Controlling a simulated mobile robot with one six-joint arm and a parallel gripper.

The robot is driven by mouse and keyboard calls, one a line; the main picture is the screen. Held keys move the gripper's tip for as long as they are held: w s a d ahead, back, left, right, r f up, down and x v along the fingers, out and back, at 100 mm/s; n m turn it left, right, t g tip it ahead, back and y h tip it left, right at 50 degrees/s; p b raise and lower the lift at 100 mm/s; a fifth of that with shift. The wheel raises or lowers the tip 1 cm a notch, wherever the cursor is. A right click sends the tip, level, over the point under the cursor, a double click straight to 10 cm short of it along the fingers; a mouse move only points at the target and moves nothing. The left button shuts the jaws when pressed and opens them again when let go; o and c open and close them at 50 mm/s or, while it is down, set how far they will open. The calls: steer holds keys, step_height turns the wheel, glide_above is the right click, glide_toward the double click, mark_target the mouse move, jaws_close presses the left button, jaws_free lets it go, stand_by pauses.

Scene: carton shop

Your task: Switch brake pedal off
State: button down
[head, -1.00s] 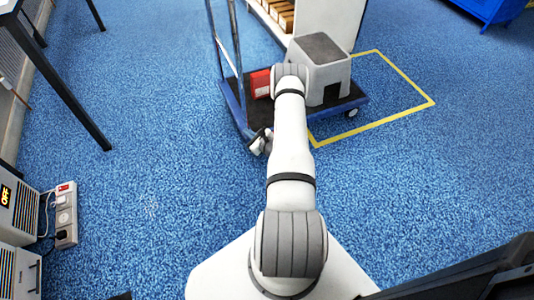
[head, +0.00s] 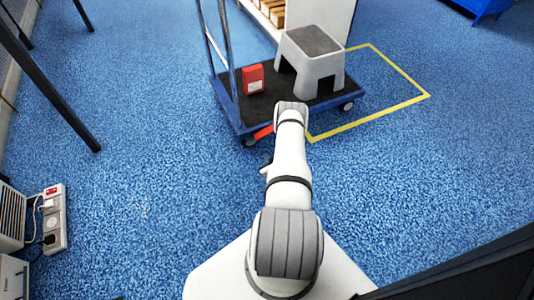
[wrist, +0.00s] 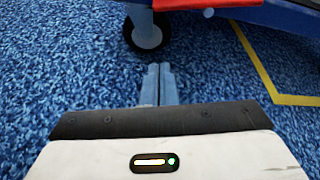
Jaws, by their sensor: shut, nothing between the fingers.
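The brake pedal (head: 263,131) is a small red lever at the front edge of the blue trolley (head: 240,118), near its front left caster. In the wrist view a red part (wrist: 195,4), likely the pedal, shows cut off at the top edge. My gripper (wrist: 159,68) is shut and empty, low over the carpet. It points at the trolley's front, just short of the caster wheel (wrist: 147,34), apart from the pedal. In the head view my arm hides part of the trolley's front edge and most of the gripper.
The trolley carries a red box (head: 253,80) and a grey step stool (head: 312,62). A yellow floor outline (head: 400,104) lies to its right. A power strip (head: 54,218) sits at the left. Blue carpet around my arm is clear.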

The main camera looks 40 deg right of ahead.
mark_target(268, 131)
steer(key=b+x, duration=0.3)
steer(key=x, duration=0.5)
steer(key=shift+w+d+f+b, duration=0.1)
steer(key=shift+w+f+b, duration=0.1)
steer(key=shift+f+b, duration=0.1)
steer(key=shift+a+r, duration=0.25)
steer(key=shift+r, duration=0.85)
steer(key=shift+a+r, duration=0.25)
steer(key=shift+r, duration=0.85)
